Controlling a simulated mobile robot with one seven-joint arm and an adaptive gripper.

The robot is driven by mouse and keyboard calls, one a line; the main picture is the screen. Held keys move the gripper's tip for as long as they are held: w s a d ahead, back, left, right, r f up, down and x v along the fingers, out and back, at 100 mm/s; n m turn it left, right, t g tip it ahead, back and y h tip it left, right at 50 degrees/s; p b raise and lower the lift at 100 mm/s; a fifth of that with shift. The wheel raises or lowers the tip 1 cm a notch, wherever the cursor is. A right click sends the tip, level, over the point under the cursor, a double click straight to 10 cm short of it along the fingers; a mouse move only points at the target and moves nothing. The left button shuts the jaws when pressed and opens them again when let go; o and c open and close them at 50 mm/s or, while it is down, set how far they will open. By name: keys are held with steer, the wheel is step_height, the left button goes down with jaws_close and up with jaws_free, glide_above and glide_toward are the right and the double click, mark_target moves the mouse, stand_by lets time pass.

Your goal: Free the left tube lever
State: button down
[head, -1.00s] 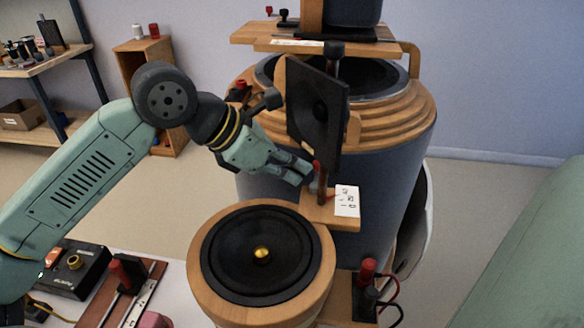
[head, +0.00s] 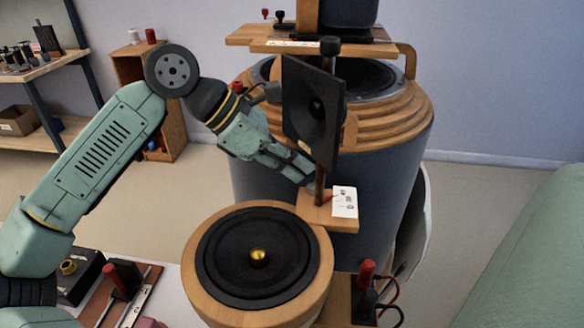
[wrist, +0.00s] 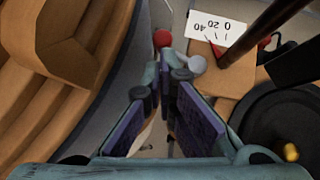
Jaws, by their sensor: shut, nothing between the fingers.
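My gripper (head: 306,178) is shut and empty, low beside a dark upright rod (head: 320,185). The rod carries a square black speaker panel (head: 310,105) and stands on a wooden block (head: 345,222) with a white scale card (head: 344,203). In the wrist view, the gripper fingers (wrist: 163,85) come together near a red ball knob (wrist: 162,38) and a grey knob (wrist: 197,64). The grey knob is close beside the right finger; I cannot tell whether they touch. I cannot tell which of these knobs is the left tube lever. A red pointer (wrist: 219,48) lies by the card.
A large dark drum (head: 290,165) with stepped wooden rings stands behind the gripper. A round wooden-rimmed speaker (head: 200,270) is in front. A red-topped post (head: 367,272) with cables stands to the right. A bench with a black box (head: 82,280) is at lower left.

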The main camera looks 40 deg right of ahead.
steer(key=d+m+g+y+b, duration=0.1)
steer(key=s+d+m+g+b, duration=0.1)
steer(key=d+m, duration=0.1)
steer(key=shift+s+m+y+b, duration=0.2)
steer(key=shift+m+y+b, duration=0.1)
steer(key=shift+y, duration=0.1)
steer(key=shift+s+d, duration=0.15)
steer(key=shift+s, duration=0.05)
stand_by(0.6)
stand_by(1.2)
glide_toward(314, 162)
steer(key=a+r, duration=0.1)
steer(key=s+a+r+b, duration=0.1)
steer(key=a+r, duration=0.1)
steer(key=shift+a, duration=0.3)
stand_by(0.3)
